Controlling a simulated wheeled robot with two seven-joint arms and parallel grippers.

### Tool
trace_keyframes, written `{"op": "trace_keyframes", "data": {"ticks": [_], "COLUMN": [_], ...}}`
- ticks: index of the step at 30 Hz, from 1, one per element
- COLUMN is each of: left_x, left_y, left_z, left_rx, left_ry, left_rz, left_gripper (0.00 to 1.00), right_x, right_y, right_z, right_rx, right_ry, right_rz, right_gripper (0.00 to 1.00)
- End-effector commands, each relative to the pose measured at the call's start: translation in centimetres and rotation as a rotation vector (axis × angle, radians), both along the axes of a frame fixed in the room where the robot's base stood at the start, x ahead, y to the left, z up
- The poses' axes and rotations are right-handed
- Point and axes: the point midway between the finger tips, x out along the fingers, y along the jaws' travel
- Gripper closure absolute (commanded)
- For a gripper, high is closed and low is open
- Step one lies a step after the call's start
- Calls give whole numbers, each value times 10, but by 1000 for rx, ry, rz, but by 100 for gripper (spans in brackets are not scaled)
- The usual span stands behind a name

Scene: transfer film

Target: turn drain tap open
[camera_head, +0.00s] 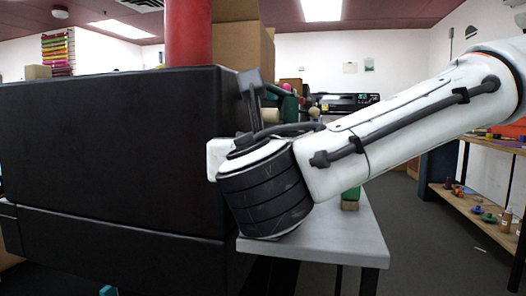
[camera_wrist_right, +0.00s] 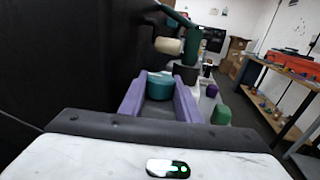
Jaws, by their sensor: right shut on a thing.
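My right arm (camera_head: 400,120) comes in from the right and ends beside a large black box (camera_head: 110,150). In the head view its wrist hides the fingers. In the right wrist view, my right gripper (camera_wrist_right: 160,98) has purple fingers on either side of a teal round piece (camera_wrist_right: 160,86), which it is shut on. This piece looks like the drain tap's handle, but its turn angle cannot be told. A green upright pipe (camera_wrist_right: 192,45) with a pale knob (camera_wrist_right: 168,45) stands just beyond the fingers. My left gripper is not in view.
The black box's wall stands close on the left of the gripper. A red cylinder (camera_head: 188,32) and a cardboard box (camera_head: 243,42) rise behind it. A grey table (camera_head: 335,238) lies under the wrist, with a green block (camera_head: 351,194). Shelves (camera_head: 475,190) stand apart at right.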

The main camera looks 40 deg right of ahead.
Motion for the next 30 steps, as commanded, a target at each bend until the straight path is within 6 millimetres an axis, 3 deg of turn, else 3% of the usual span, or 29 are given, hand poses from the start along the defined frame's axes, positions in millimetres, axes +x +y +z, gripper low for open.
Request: {"op": "trace_keyframes", "data": {"ticks": [13, 14, 17, 30], "left_x": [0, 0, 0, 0], "left_y": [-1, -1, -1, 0], "left_z": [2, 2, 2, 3], "left_rx": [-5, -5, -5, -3], "left_ry": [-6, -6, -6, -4], "left_rz": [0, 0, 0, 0], "left_gripper": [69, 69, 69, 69], "right_x": [0, 0, 0, -9], "right_y": [-1, -1, -1, 7], "right_z": [2, 2, 2, 1], "right_rx": [-2, -2, -1, 0], "right_ry": [-5, -5, -4, -3], "right_rz": [-12, -12, -11, -7], "right_gripper": [92, 66, 51, 51]}}
